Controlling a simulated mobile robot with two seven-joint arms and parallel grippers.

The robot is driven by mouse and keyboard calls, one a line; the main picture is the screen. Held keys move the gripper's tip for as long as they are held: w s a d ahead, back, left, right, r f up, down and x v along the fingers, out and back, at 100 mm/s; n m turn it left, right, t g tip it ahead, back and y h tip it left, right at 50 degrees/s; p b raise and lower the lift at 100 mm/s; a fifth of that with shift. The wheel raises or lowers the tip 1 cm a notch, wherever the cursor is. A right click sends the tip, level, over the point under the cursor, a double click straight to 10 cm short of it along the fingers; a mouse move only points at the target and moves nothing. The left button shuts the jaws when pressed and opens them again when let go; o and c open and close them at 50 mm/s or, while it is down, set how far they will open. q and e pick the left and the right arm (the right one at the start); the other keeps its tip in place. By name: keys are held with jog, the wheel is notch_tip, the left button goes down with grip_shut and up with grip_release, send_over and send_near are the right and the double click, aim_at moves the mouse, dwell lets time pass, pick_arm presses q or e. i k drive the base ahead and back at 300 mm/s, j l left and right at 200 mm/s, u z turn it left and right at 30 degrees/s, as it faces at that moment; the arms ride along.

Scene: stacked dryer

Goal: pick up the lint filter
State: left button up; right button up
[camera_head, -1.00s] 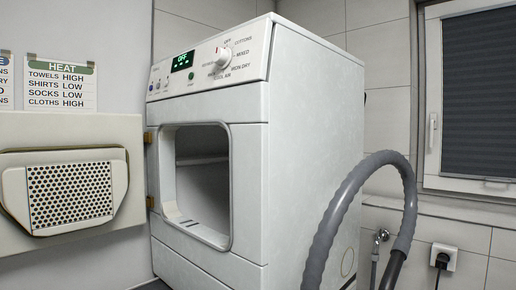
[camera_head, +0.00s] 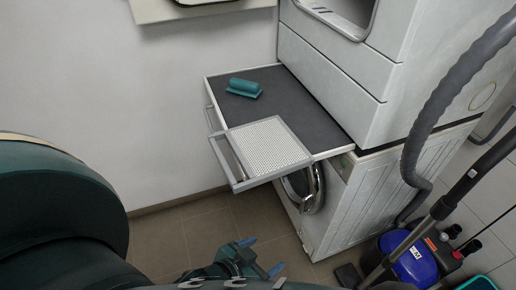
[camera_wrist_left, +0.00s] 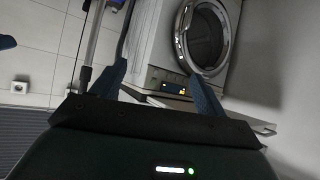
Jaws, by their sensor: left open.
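The lint filter (camera_head: 266,145) appears to be the flat white mesh panel in a grey frame. It lies on the dark pull-out shelf (camera_head: 312,104), its front end over the shelf's front edge, with a bar handle at that end. My left gripper (camera_head: 262,257) is open and empty, below the filter in the head picture and apart from it. In the left wrist view its two blue fingers (camera_wrist_left: 160,85) are spread, with a washing machine (camera_wrist_left: 170,50) beyond them. The filter cannot be made out clearly there.
The dryer (camera_head: 345,65) stands above the shelf, the washer (camera_head: 350,205) below. A grey hose (camera_head: 425,120) and a blue vacuum cleaner (camera_head: 410,262) are at right. The floor at left is clear.

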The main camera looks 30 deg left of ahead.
aim_at(266, 150)
jog(key=k+l, duration=0.25)
jog(key=k, duration=0.15)
jog(key=k+l, duration=0.2)
jog(key=k, duration=0.2)
